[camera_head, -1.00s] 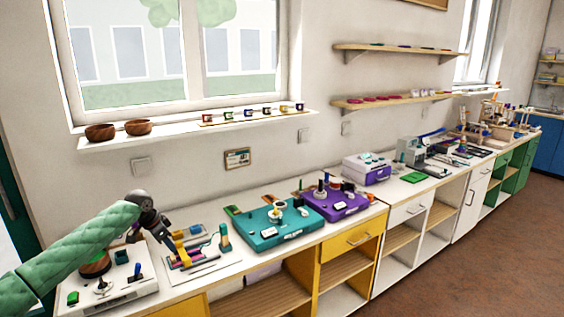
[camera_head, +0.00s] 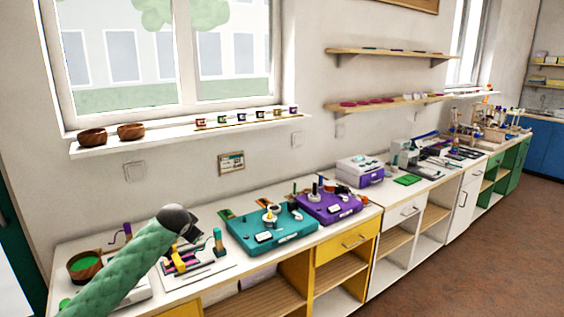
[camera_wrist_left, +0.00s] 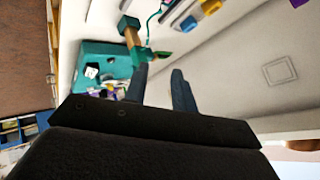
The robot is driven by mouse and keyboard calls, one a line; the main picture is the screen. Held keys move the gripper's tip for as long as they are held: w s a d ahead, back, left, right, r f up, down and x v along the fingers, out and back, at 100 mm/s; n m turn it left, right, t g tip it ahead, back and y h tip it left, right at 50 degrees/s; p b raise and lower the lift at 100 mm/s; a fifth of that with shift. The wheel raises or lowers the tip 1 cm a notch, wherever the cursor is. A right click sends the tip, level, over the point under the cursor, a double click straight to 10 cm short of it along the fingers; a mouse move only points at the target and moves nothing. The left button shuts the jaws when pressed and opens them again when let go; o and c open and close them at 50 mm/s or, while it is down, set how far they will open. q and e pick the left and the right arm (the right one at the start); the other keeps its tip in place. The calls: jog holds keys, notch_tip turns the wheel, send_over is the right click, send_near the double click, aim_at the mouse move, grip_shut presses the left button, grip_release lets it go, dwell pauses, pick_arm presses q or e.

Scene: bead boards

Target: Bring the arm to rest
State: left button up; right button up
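My left arm in its green padded sleeve comes in from the lower left in the head view, with its dark wrist in front of the white bead board (camera_head: 215,268). A wood-and-green post (camera_wrist_left: 131,35) and the teal board (camera_wrist_left: 103,55) show beyond the fingers. My right gripper is in neither view.
The teal board (camera_head: 268,240) and purple board (camera_head: 330,210) stand on the long counter to the right. A wooden bowl with green inside (camera_head: 84,266) is left of my arm. The wall and window sill (camera_head: 160,139) are behind. The floor in front is clear.

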pick_arm(q)
jog(key=s+d+f+n+g, duration=0.1)
jog(key=s+d+f, duration=0.2)
jog(key=s+f, duration=0.65)
jog(key=s+d+f+n+g, duration=0.1)
jog(key=s+d+f, duration=0.2)
jog(key=s+f, duration=0.65)
jog(key=s+d+f+n+g, duration=0.1)
jog(key=s+d+f, duration=0.3)
jog(key=s+f, duration=0.5)
jog(key=s+d+f+g, duration=0.1)
jog(key=s+f, duration=0.5)
jog(key=s, duration=0.4)
jog(key=s+d+f+n+g+h, duration=0.1)
jog(key=s+f+g, duration=0.1)
jog(key=s+f, duration=0.4)
jog(key=s+d+f+n+g, duration=0.1)
jog(key=s+f, duration=0.6)
jog(key=s, duration=0.7)
jog(key=shift+d+g+h, duration=0.4)
jog(key=shift+d+g, duration=0.1)
jog(key=shift+d, duration=0.05)
